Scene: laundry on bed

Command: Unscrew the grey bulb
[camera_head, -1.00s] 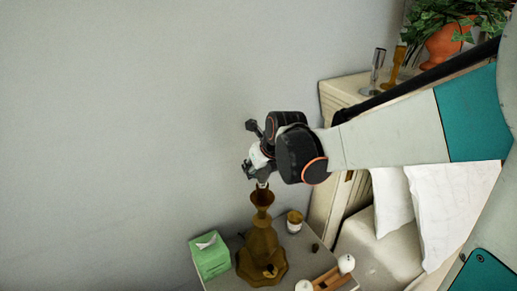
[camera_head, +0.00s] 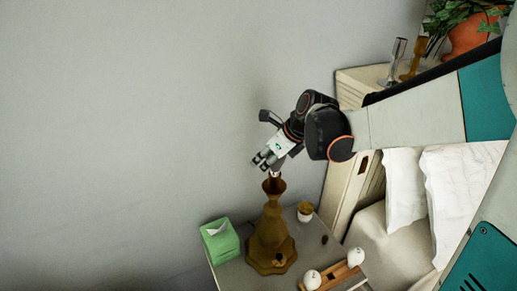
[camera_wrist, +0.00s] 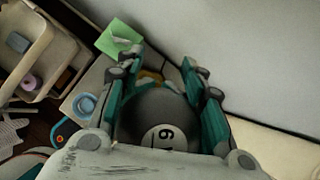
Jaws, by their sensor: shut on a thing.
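The grey bulb (camera_wrist: 155,112) is a dark round ball with a white label, between the teal finger pads in the wrist view. My gripper (camera_head: 266,161) is shut on it, above the brass lamp base (camera_head: 270,228) in the head view. The lamp base stands upright on the bedside table (camera_head: 238,273). The fingers hide most of the bulb in the head view. I cannot tell whether the bulb's lower end is still in the socket.
A green tissue box (camera_head: 221,243) stands left of the lamp base. A small brown-and-white jar (camera_head: 305,211) is to its right, and a wooden holder with white round items (camera_head: 332,277) is in front. The bed with white pillows (camera_head: 404,188) lies right. The wall is behind.

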